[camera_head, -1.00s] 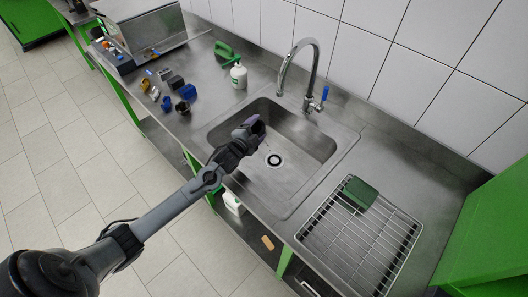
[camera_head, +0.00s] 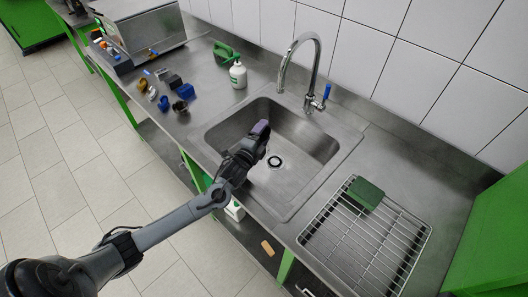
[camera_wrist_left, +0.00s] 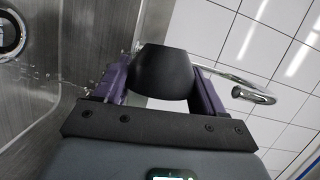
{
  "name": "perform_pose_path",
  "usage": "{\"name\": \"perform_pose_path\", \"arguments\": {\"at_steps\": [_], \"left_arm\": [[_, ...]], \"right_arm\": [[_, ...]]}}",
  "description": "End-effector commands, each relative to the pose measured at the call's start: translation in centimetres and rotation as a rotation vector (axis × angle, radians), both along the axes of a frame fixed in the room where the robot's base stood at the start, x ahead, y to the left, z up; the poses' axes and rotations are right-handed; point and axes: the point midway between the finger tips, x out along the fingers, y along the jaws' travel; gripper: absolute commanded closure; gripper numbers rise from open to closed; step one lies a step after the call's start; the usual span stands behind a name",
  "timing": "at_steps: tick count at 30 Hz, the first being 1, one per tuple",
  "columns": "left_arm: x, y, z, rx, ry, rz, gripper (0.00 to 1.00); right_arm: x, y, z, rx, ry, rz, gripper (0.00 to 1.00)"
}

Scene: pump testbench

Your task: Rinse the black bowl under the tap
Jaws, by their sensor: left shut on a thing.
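My left gripper (camera_head: 260,133), with purple fingers, is over the sink basin (camera_head: 305,133) in the head view. In the left wrist view the gripper (camera_wrist_left: 160,90) is shut on the black bowl (camera_wrist_left: 162,72), which sits between both fingers. The bowl is mostly hidden by the gripper in the head view. The chrome tap (camera_head: 311,62) arches over the back of the sink, and its curved spout (camera_wrist_left: 250,92) shows beyond the bowl in the left wrist view. Small pale specks near the left finger look like water; no clear stream shows. My right gripper is out of view.
A green sponge-like block (camera_head: 364,192) lies on the wire rack (camera_head: 335,252) right of the sink. A white bottle (camera_head: 238,75) stands behind the sink's left corner. Several small parts (camera_head: 186,91) lie on the counter to the left. The drain (camera_head: 275,162) is uncovered.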

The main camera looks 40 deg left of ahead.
Motion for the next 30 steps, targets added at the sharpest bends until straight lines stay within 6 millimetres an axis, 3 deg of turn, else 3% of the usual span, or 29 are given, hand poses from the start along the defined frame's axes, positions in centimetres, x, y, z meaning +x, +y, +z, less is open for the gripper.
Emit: {"name": "perform_pose_path", "arguments": {"at_steps": [14, 19, 22, 24, 30], "left_arm": [[0.0, -0.3, 0.2, 0.138, -0.026, -0.001, 0.63], [0.1, 0.5, 0.4, -0.068, 0.01, 0.0, 0.63], [0.4, 2.2, 2.5, -0.225, 0.037, 0.001, 0.63], [0.5, 2.2, 1.8, -0.278, 0.052, -0.002, 0.63], [0.5, 2.2, 1.3, -0.305, 0.053, -0.003, 0.63]], "right_arm": [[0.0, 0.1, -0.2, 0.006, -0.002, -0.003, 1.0], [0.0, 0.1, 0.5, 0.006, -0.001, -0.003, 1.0], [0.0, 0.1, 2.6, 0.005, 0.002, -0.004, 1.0], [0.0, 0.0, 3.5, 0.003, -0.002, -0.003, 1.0], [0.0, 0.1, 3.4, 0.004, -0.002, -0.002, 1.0]]}}
